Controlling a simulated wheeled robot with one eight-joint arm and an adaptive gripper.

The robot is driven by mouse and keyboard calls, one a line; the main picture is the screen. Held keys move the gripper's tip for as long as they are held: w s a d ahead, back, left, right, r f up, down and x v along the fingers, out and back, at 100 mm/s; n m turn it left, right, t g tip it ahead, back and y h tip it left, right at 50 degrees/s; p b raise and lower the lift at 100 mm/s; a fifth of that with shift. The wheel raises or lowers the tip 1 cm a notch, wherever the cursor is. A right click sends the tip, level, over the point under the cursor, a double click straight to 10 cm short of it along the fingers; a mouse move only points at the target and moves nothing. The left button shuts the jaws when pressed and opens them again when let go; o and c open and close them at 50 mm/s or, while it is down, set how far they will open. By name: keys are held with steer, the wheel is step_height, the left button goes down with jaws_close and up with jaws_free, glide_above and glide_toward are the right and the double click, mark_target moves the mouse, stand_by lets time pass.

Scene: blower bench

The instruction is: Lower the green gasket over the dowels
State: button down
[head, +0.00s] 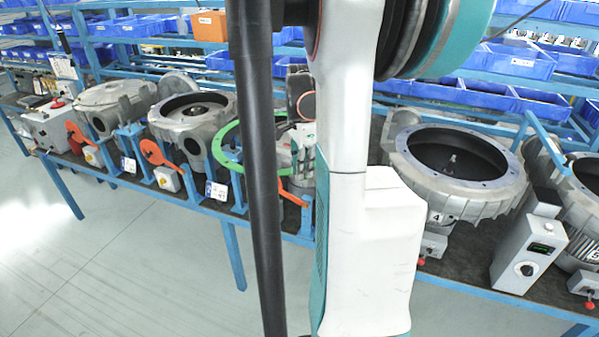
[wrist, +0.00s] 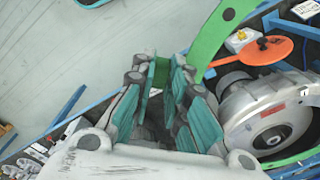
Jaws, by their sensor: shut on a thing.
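The green gasket (head: 221,150) is a flat ring with small holes, held above the bench in the head view and partly hidden by my arm. In the wrist view its curved green band (wrist: 212,35) runs past my fingers, and a green part shows between them. My gripper (wrist: 162,82) is shut on the gasket's rim. A grey blower unit (wrist: 265,112) lies below and beside the ring in the wrist view. I cannot make out the dowels in either view.
Open grey blower housings stand on the bench left (head: 192,118) and right (head: 458,165) of my arm. Orange paddle-shaped parts (head: 152,152) and blue posts line the bench's front edge. Blue bins (head: 515,62) fill the racks behind. The floor in front is clear.

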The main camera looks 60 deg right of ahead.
steer(key=shift+w+d+f, duration=0.2)
steer(key=shift+w+d, duration=0.6)
steer(key=shift+d, duration=3.85)
steer(key=shift+w+d+f, duration=0.2)
steer(key=shift+w+d, duration=0.6)
steer(key=shift+d, duration=3.9)
steer(key=shift+w+d+f, duration=0.2)
steer(key=shift+w+d, duration=0.6)
steer(key=shift+d, duration=3.85)
steer(key=shift+w+d+f+b, duration=0.15)
steer(key=shift+d+f+b, duration=0.1)
steer(key=shift+d+f, duration=0.7)
steer(key=shift+w+d+f+b, duration=0.2)
steer(key=shift+d+f, duration=0.7)
steer(key=shift+f, duration=0.2)
steer(key=shift+w+d+f+b, duration=0.15)
steer(key=shift+d+f+b, duration=0.1)
steer(key=shift+d+f, duration=0.7)
steer(key=shift+a+f+b, duration=0.1)
steer(key=shift+f+b, duration=0.3)
steer(key=shift+f, duration=0.05)
